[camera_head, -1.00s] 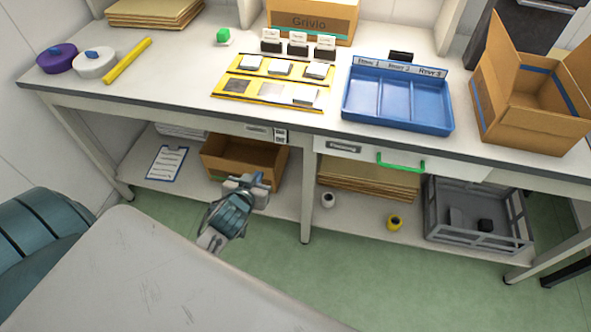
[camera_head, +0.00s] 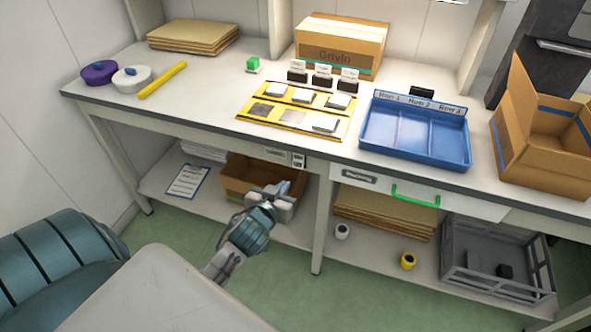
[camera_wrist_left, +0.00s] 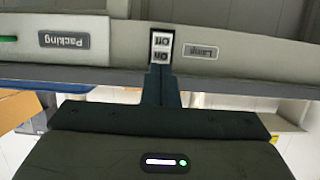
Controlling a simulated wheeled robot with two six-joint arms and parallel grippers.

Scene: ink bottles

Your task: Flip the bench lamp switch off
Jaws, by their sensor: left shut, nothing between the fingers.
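The bench lamp switch (camera_head: 298,160) is a small black-framed plate on the bench's front edge. In the left wrist view the switch (camera_wrist_left: 161,47) shows white faces marked Off and On, upside down, beside a Lamp label (camera_wrist_left: 201,52). Which way it is set is not clear. My left gripper (camera_head: 287,189) is shut and empty, below and slightly left of the switch in the head view. In the left wrist view the shut fingers (camera_wrist_left: 160,82) point at the switch, close to its On end; contact cannot be told. My right gripper is not in view.
A drawer with a green handle (camera_head: 415,197) and a Packing label is right of the switch. A cardboard box (camera_head: 235,180) stands on the lower shelf behind my gripper. The benchtop holds a blue tray (camera_head: 368,150), yellow-edged mat (camera_head: 245,112) and open carton (camera_head: 540,185).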

